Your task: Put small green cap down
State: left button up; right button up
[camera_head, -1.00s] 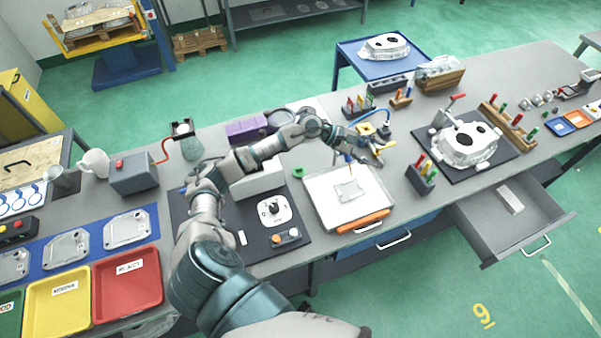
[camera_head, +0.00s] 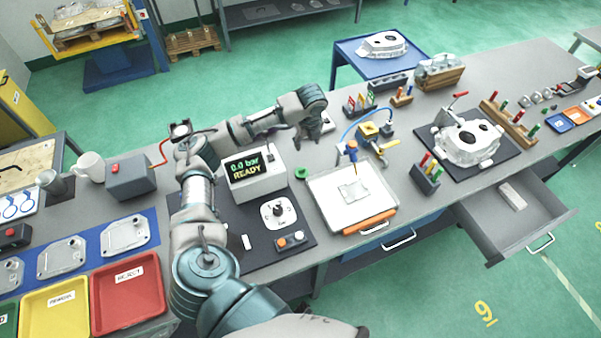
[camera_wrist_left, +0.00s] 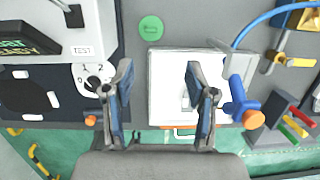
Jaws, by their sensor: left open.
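The small green cap (camera_head: 299,175) lies flat on the grey bench, between the test box and the white board. It also shows in the left wrist view as a green disc (camera_wrist_left: 151,28), beyond my fingers and apart from them. My left gripper (camera_head: 309,142) hangs above the bench behind the cap, fingers pointing down. In the left wrist view its two fingers (camera_wrist_left: 160,76) are spread with nothing held between them. My right gripper is in neither view.
A test box (camera_head: 256,178) reading "0.0 bar READY" stands left of the cap. The white board (camera_head: 327,197) lies to the right, with a blue-and-orange tool (camera_wrist_left: 238,98) standing on it. A small tool holder (camera_head: 424,180) is further right. Bare bench surrounds the cap.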

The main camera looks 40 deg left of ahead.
pick_arm(q)
send_near(302, 169)
jog(key=shift+g, duration=0.3)
jog(key=f, duration=0.2)
jog(key=w+f, duration=0.1)
jog(key=f, duration=0.3)
jog(key=a+f, duration=0.1)
jog(key=f, duration=0.1)
jog(key=shift+a+f, duration=0.25)
jog(key=shift+f, duration=0.35)
jog(key=shift+w+d, duration=0.1)
jog(key=shift+d, duration=0.1)
jog(key=c, duration=0.8)
jog(key=shift+c, duration=0.4)
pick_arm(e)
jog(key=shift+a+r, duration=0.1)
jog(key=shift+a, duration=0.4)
pick_arm(q)
jog(key=shift+r, duration=0.1)
